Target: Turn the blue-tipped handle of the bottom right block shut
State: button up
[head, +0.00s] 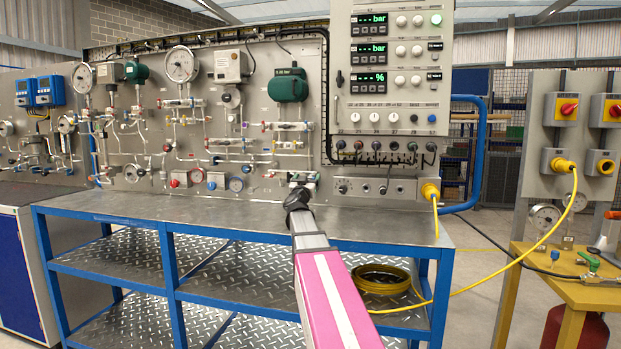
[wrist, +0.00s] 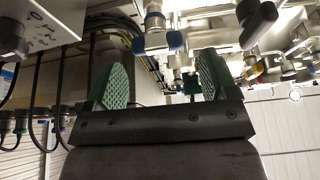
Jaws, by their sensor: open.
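My gripper (head: 297,194) is at the panel's lower right, just above the bench top. In the wrist view my gripper (wrist: 161,76) shows two green ribbed fingers standing wide apart with nothing between them. The bottom right block (head: 303,177) is just beyond my gripper in the head view and partly hidden by it. In the wrist view a metal fitting with a blue end (wrist: 175,41) is just beyond the gap between the fingers, apart from both. I cannot tell for certain that it is the blue-tipped handle.
The steel bench top (head: 130,205) is clear to the left. A control box (head: 390,70) and a socket box (head: 375,189) with hanging cables stand right of my gripper. A yellow hose (head: 383,280) lies coiled on the shelf. A black knob (wrist: 257,20) shows at the wrist view's top right.

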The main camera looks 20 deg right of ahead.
aim_at(311, 175)
jog(key=w+d, duration=0.2)
jog(key=w, duration=0.1)
jog(key=shift+w+d, duration=0.2)
jog(key=shift+w, duration=0.05)
jog(key=shift+w+d+r, duration=0.25)
jog(key=shift+w+d, duration=0.05)
jog(key=shift+w, duration=0.05)
jog(key=shift+c, duration=0.4)
jog(key=c, duration=0.9)
